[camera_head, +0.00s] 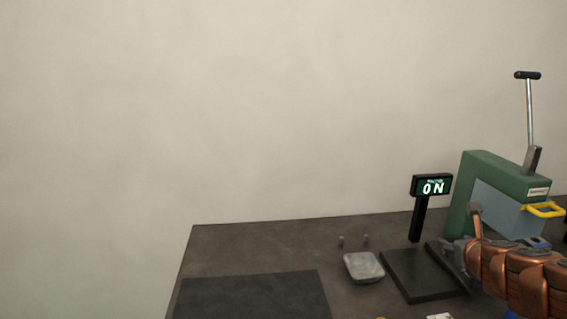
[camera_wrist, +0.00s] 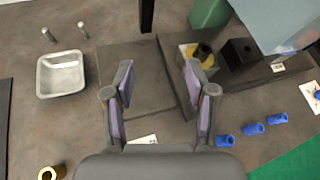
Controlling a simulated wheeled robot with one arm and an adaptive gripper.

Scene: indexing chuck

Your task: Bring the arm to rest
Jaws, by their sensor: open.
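My gripper (camera_wrist: 159,84) is open and empty in the wrist view. Its two purple-padded fingers stand apart over a dark base plate (camera_wrist: 137,62) on the table. In the head view my copper-coloured arm reaches in from the right edge, and a grey finger of my gripper shows in front of the green machine (camera_head: 493,163). The table surface right under the gripper's palm is hidden.
The green machine has a long lever (camera_head: 529,110) and a yellow handle (camera_head: 543,210). A grey tray (camera_wrist: 61,74), two pegs, a brass ring (camera_wrist: 47,173) and several blue cylinders (camera_wrist: 253,129) lie around. A dark mat (camera_head: 255,296) is bare.

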